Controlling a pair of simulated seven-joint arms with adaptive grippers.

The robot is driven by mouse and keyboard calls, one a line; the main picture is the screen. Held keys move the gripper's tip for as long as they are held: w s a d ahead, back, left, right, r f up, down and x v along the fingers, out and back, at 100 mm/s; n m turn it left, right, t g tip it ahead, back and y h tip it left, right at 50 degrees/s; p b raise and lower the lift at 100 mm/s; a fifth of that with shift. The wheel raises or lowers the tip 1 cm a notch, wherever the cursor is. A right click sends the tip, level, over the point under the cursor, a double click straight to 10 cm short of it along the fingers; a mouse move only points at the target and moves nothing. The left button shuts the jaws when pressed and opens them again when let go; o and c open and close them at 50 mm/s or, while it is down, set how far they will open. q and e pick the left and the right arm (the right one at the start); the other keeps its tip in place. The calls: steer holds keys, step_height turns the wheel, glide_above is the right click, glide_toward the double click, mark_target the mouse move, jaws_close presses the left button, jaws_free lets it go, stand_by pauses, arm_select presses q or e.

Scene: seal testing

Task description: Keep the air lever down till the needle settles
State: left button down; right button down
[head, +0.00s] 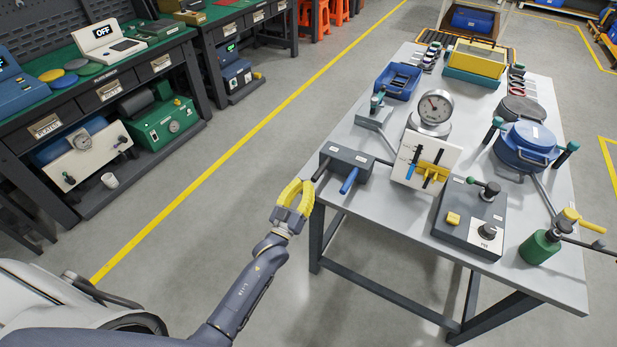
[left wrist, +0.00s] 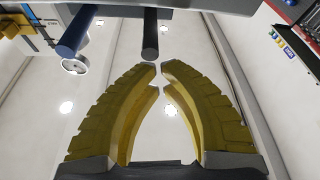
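A round dial gauge (head: 433,107) with a pale face and dark rim stands behind the white panel; its needle is too small to read exactly. A dark grey block (head: 348,162) at the table's left edge carries a dark lever (head: 323,170) and a blue lever (head: 349,181); I cannot tell which is the air lever. My left gripper (head: 302,184), with yellow fingers, is beside the table edge, near the dark lever's end. In the left wrist view its tips (left wrist: 161,69) nearly meet, with nothing between them, close to the dark lever (left wrist: 150,36). The blue lever (left wrist: 77,30) is left of it.
A white panel (head: 412,170) with blue and yellow levers, a grey box (head: 468,218) with knobs, a blue pot (head: 526,146) and a green canister (head: 540,247) crowd the table (head: 395,212). Open floor lies left of the table.

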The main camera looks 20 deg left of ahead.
arm_select(q)
steer(key=s+f, duration=0.3)
steer(key=s, duration=0.2)
steer(key=shift+a+f, duration=0.25)
steer(key=shift+f, duration=0.15)
step_height(320, 180, down, 17)
steer(key=s+m+g, duration=0.2)
steer(key=g, duration=0.3)
steer(key=s+a+f+m+g+y, duration=0.1)
steer(key=s+f+g, duration=0.2)
steer(key=s+f, duration=0.45)
steer(key=s+a+f+g, duration=0.1)
steer(key=s+f+g, duration=0.25)
steer(key=f, duration=0.65)
steer(key=s+a+f+g, duration=0.1)
steer(key=s+f+g, duration=0.2)
steer(key=s, duration=0.9)
steer(key=s+a+f+m+g+y, duration=0.1)
steer(key=s+f+g, duration=0.1)
steer(key=s+f, duration=0.7)
steer(key=s+a+f+g+y, duration=0.1)
steer(key=s+f+g, duration=0.2)
steer(key=s, duration=1.4)
step_height(320, 180, down, 4)
steer(key=shift+s+r+m+g, duration=0.25)
steer(key=shift+m+g, duration=0.05)
steer(key=shift+g, duration=0.05)
